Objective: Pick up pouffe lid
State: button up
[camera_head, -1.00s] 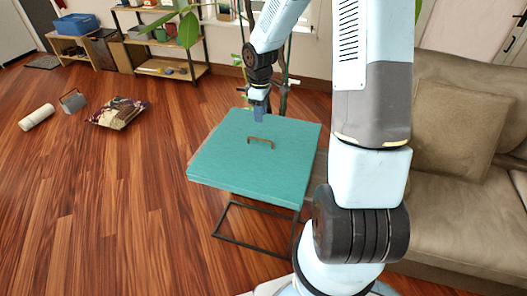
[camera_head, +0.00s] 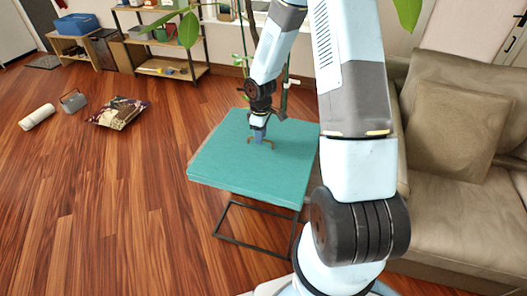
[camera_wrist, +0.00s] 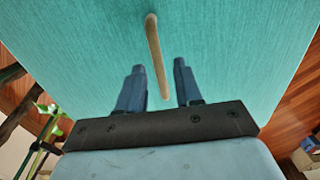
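The pouffe lid (camera_head: 225,165) is a flat teal square with a brown bar handle on its top, resting on a dark metal frame in the head view. In the wrist view the lid (camera_wrist: 235,50) fills most of the picture. The handle (camera_wrist: 157,55) runs away from the gripper, its near end between the two blue fingers. My gripper (camera_wrist: 160,65) is open, with a gap on both sides of the handle. In the head view my gripper (camera_head: 259,139) is over the handle (camera_head: 270,142) and partly hides it. I cannot tell how far the fingertips are above the lid.
A beige sofa (camera_head: 455,195) stands close on the right. A patterned bag (camera_head: 118,112), a white roll (camera_head: 37,117) and a grey handled object (camera_head: 73,101) lie on the wooden floor at left. Shelves (camera_head: 165,66) stand at the back. The left floor is mostly clear.

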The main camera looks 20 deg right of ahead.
aim_at(260, 148)
jog(key=shift+f, duration=1.5)
jog(key=shift+c, duration=0.4)
grip_shut()
